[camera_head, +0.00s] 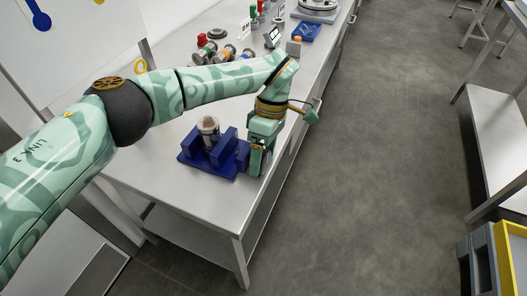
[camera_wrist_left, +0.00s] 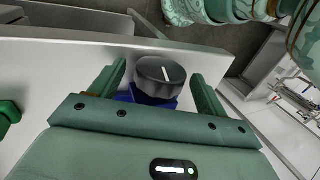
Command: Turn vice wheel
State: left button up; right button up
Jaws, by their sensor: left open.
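The blue vice (camera_head: 208,163) sits near the front end of the steel table, with an upright pale cylinder (camera_head: 208,127) between its jaws. My left gripper (camera_head: 257,168) is at the right side of the vice, near the table edge, and hides the wheel in the head view. In the left wrist view its fingers (camera_wrist_left: 158,70) are open, one on each side of the wheel, with gaps visible. My right gripper is out of view.
The steel table (camera_head: 185,200) extends to the back, with several colour-capped items (camera_head: 208,50), a blue tray (camera_head: 305,32) and a small display (camera_head: 272,37). Open floor lies right of it. A grey shelf and yellow bin (camera_head: 512,250) stand at the right.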

pick_arm(q)
jog(key=b+v, duration=0.4)
jog(key=v, duration=1.2)
jog(key=shift+r, duration=0.2)
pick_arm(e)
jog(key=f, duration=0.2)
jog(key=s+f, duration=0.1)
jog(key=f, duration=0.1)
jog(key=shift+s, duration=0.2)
pick_arm(q)
jog(key=shift+f, duration=0.15)
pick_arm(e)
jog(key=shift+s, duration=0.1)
